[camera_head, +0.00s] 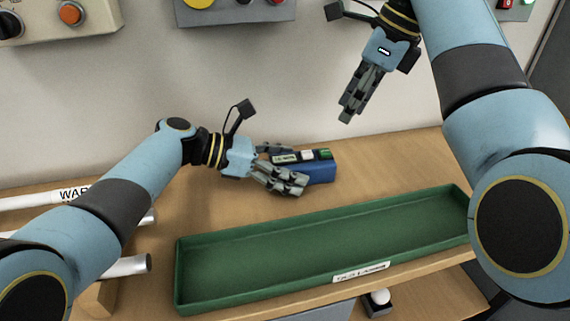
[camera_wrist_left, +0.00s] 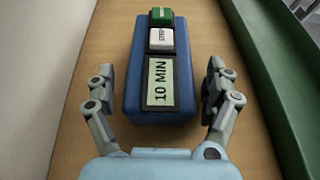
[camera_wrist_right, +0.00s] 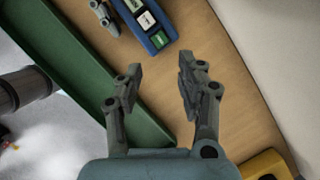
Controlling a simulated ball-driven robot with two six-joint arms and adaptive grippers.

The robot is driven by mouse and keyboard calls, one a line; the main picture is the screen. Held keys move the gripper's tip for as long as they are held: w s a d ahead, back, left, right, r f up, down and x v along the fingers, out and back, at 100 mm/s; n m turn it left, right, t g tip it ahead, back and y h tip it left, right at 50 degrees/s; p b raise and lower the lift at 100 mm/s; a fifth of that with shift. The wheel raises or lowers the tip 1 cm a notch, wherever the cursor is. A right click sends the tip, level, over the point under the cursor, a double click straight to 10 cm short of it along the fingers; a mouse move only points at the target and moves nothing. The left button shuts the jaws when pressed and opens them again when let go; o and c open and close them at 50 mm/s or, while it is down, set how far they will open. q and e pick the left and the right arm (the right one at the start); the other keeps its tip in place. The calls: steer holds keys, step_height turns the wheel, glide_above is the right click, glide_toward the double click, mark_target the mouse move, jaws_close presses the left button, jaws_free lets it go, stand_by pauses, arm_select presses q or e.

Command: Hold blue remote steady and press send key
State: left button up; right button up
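The blue remote (camera_head: 320,172) lies on the wooden bench. In the left wrist view the remote (camera_wrist_left: 133,85) has a display reading "10 MIN", a white key (camera_wrist_left: 161,39) and a green key (camera_wrist_left: 161,16) at its far end. My left gripper (camera_head: 285,170) is open at the display end, with one finger on each side and visible gaps to the remote. My right gripper (camera_head: 347,117) is in the air above and behind the remote, pointing down. Its fingers (camera_wrist_right: 160,80) are partly apart with nothing between them. The remote (camera_wrist_right: 151,25) shows beyond them in the right wrist view.
A long green tray (camera_head: 325,248) lies in front of the remote, near the bench edge. White tubes (camera_head: 125,266) rest at the left. Control boxes (camera_head: 235,8) hang on the wall behind. Bare bench (camera_head: 395,160) lies right of the remote.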

arm_select(q)
steer(key=c, duration=1.3)
steer(key=shift+o, duration=0.2)
arm_select(e)
jaws_close()
